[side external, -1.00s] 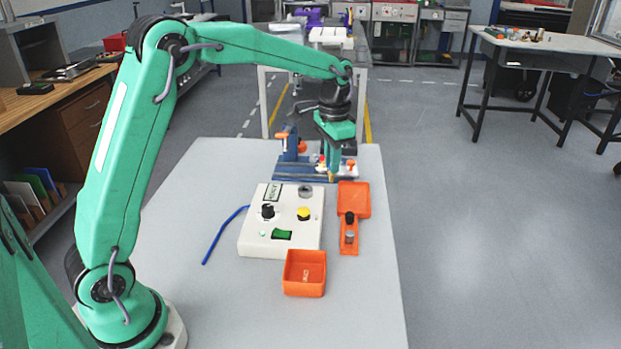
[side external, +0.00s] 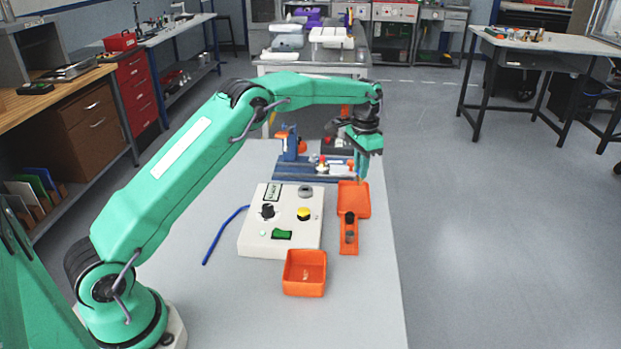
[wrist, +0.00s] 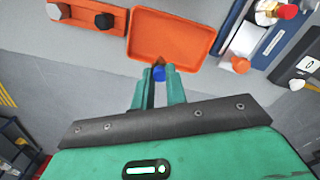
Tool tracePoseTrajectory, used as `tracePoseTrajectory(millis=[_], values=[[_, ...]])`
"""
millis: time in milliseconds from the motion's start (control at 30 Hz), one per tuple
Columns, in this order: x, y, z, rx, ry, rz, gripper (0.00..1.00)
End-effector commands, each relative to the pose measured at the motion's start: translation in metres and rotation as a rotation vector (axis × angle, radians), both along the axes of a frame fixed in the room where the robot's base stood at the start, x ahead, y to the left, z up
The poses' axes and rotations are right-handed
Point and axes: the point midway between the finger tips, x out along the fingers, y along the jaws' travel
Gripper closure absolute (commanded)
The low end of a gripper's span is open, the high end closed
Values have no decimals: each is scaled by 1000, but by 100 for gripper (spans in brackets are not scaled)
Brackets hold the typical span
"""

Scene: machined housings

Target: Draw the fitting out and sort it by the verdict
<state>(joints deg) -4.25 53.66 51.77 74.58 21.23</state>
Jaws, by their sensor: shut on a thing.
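My gripper (side external: 363,176) is shut on a small fitting with a blue end (wrist: 159,73), which shows between the fingertips in the wrist view. The rest of the fitting is hidden by the fingers. The gripper hangs at the far right end of the orange tray (side external: 353,200), whose near edge is just beyond the fingertips in the wrist view. The blue fixture (side external: 292,174) stands to the left of the gripper, with red and metal parts on it. The white test box (side external: 255,232) has a small display (side external: 273,192) whose text I cannot read.
An orange holder (side external: 349,248) with a black piece and a grey piece adjoins the tray. An open orange bin (side external: 305,272) stands in front of the test box. A blue cable (side external: 222,232) lies at left. The table (side external: 365,310) is clear at the front right.

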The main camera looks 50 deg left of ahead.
Motion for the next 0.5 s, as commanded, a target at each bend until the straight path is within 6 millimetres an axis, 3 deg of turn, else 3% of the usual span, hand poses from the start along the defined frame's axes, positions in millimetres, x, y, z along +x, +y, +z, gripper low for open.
tracePoseTrajectory(millis=[500], values=[[3,1,-10,0,1,0,100]])
